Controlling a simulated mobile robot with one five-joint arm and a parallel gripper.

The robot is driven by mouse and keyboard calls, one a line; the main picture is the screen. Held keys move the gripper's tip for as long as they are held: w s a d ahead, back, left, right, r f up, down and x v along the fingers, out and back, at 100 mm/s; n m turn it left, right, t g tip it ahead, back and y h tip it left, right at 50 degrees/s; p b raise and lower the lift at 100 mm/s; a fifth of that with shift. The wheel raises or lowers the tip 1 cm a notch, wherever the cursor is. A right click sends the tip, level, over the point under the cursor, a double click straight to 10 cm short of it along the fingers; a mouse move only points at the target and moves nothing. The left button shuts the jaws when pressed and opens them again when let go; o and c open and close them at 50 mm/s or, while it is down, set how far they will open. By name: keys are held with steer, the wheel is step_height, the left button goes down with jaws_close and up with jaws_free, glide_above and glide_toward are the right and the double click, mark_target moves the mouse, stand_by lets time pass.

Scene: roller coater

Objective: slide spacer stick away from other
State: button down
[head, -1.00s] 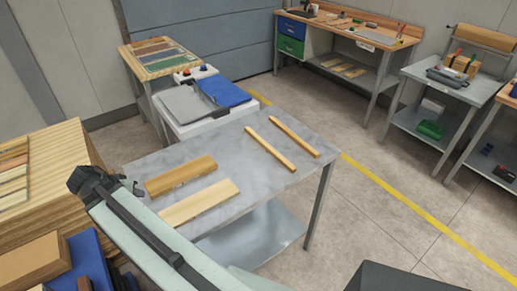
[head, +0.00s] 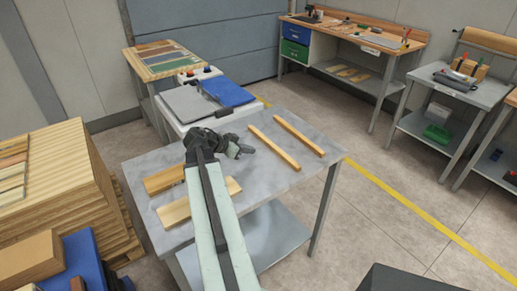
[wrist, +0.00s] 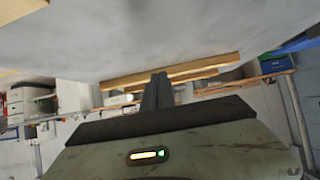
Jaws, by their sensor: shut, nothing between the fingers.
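Two thin wooden spacer sticks lie roughly parallel, with a gap between them, on the grey table (head: 240,186). The left stick (head: 273,148) is nearer my gripper; the right stick (head: 299,136) lies by the table's far right edge. My gripper (head: 247,151) is shut and empty, just left of the left stick in the head view. In the wrist view, the shut fingers (wrist: 158,90) point towards the sticks (wrist: 190,66), which show beyond them under the upside-down tabletop. Whether the fingertips touch a stick, I cannot tell.
Two wider boards, one behind (head: 163,180) and one in front (head: 174,213), lie on the table's left, partly hidden by my arm. A machine with grey and blue panels (head: 232,93) stands behind the table. A pallet stack (head: 60,190) is at left.

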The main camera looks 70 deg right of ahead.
glide_above(271, 150)
steer(key=shift+w+a, duration=0.15)
steer(key=shift+a, duration=0.1)
steer(key=shift+d+f+b, duration=0.15)
steer(key=shift+f+b, duration=0.65)
steer(key=shift+b, duration=0.05)
steer(key=shift+a, duration=0.25)
